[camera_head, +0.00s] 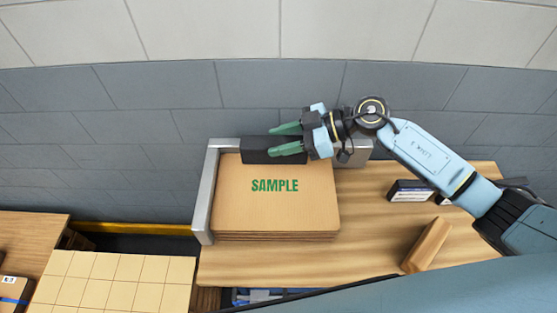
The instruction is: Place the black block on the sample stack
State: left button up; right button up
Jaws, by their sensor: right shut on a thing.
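The black block (258,155) is a long dark bar at the back edge of the sample stack. The sample stack (275,208) is a pile of flat brown cardboard sheets with "SAMPLE" in green on top. My right gripper (273,141) comes in from the right, its green fingers shut on the black block. The fingers hide part of the block. I cannot tell whether the block touches the top sheet or hangs just above it. My left gripper is not in view.
A grey metal guide (208,195) borders the stack at left and back. On the wooden table (368,215) are a brown wooden block (428,246) and a dark labelled box (409,191). A tan gridded surface (110,283) lies lower left. A grey wall stands close behind.

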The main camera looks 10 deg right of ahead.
aim_at(281, 158)
notch_tip(281, 158, down, 2)
jog(key=shift+s+f, duration=0.1)
notch_tip(281, 158, down, 3)
jog(key=shift+f+b, duration=0.1)
jog(key=shift+b, duration=0.2)
jog(key=shift+f, duration=0.25)
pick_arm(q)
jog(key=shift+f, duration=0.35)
pick_arm(e)
jog(key=shift+f, duration=0.1)
jog(key=shift+f, duration=0.15)
jog(key=o, duration=1.3)
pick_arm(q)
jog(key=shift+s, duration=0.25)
